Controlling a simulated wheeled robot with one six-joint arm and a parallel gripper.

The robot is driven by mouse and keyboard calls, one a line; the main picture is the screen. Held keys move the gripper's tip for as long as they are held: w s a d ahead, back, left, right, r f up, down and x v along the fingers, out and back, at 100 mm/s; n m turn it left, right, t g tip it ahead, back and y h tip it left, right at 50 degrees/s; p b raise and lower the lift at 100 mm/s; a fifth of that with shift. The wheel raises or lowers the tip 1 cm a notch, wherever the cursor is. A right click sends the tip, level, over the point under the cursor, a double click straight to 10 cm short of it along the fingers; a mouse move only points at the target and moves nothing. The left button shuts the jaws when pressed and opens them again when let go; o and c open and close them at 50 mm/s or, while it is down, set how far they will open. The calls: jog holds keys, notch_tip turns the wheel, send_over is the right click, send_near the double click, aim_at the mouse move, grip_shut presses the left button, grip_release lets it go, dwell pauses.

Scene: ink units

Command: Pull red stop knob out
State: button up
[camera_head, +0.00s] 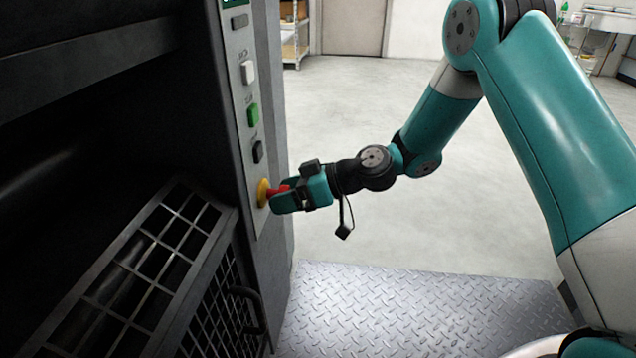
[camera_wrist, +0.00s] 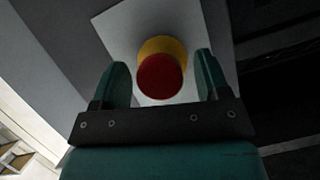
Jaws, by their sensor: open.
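The red stop knob (camera_head: 277,191) sits on a yellow collar (camera_head: 263,192) low on the machine's narrow button panel in the head view. In the wrist view the red knob (camera_wrist: 160,76) shows as a round red face with the yellow collar (camera_wrist: 163,47) behind it. My gripper (camera_head: 284,197) is at the knob, and its near finger partly hides it in the head view. In the wrist view my gripper (camera_wrist: 162,80) is open, with one finger on each side of the knob and a visible gap at both sides.
Above the knob, the panel carries a black button (camera_head: 257,151), a green button (camera_head: 253,114) and a white button (camera_head: 249,72). A metal grille (camera_head: 170,262) and a dark handle (camera_head: 250,308) are at the lower left.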

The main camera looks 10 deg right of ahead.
jog(key=p+v, duration=0.4)
jog(key=v, duration=1.3)
jog(key=shift+d, duration=0.25)
jog(key=shift+r, duration=0.1)
jog(key=s+a+r+g+h, duration=0.35)
jog(key=s+a+r, duration=0.25)
jog(key=s+a, duration=0.2)
jog(key=s+r+m+h, duration=0.2)
jog(key=s+r+h, duration=0.1)
jog(key=s, duration=0.4)
jog(key=s+r+m+h, duration=0.2)
jog(key=s, duration=0.6)
notch_tip(320, 180, up, 37)
jog(key=p, duration=3.7)
jog(key=shift+s+f+m, duration=0.2)
jog(key=shift+m, duration=0.2)
jog(key=shift+g, duration=0.25)
jog(key=shift+c, duration=0.4)
